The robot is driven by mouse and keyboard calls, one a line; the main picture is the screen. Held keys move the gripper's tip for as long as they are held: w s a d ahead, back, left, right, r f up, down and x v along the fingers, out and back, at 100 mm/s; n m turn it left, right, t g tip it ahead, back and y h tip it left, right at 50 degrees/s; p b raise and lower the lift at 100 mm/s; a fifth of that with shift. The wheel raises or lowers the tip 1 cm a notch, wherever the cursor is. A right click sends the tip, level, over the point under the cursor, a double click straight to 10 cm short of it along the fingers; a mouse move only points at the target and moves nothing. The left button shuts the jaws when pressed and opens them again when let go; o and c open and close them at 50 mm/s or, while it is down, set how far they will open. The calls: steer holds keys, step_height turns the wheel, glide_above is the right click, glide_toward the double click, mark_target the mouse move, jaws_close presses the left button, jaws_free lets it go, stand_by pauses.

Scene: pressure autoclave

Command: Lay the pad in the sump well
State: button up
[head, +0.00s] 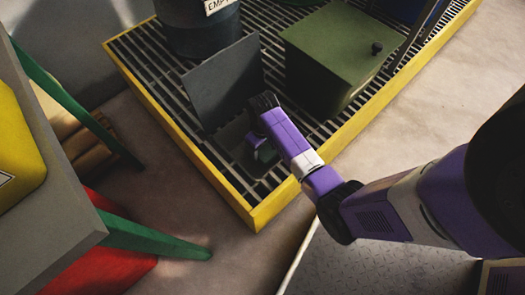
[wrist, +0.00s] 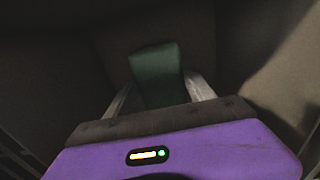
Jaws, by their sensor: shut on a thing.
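My gripper (head: 258,143) reaches down into the sump well (head: 233,138), a dark square opening in the grated deck. Its dark grey lid (head: 222,82) stands open behind it. In the wrist view, the two pale fingers of my gripper (wrist: 160,88) are shut on the green pad (wrist: 157,68), one on each side. The pad is held upright, slightly tilted, between dark well walls. In the head view only a small greenish bit of the pad (head: 267,152) shows. The wrist view is dim, and I cannot tell whether the pad touches the well floor.
A yellow-edged grate (head: 252,213) surrounds the well. A green box (head: 340,60) with a black knob stands to the right, and a dark drum (head: 203,30) behind. A grey table (head: 50,190) with green legs is at left. Floor in front is clear.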

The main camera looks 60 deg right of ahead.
mark_target(262, 154)
steer(key=shift+f+b, duration=1.1)
steer(key=shift+f, duration=1.4)
steer(key=shift+f, duration=0.15)
steer(key=o, duration=1.4)
steer(key=shift+o, duration=0.2)
step_height(262, 154, up, 12)
steer(key=p, duration=0.5)
steer(key=shift+p, duration=0.35)
steer(key=shift+r, duration=0.2)
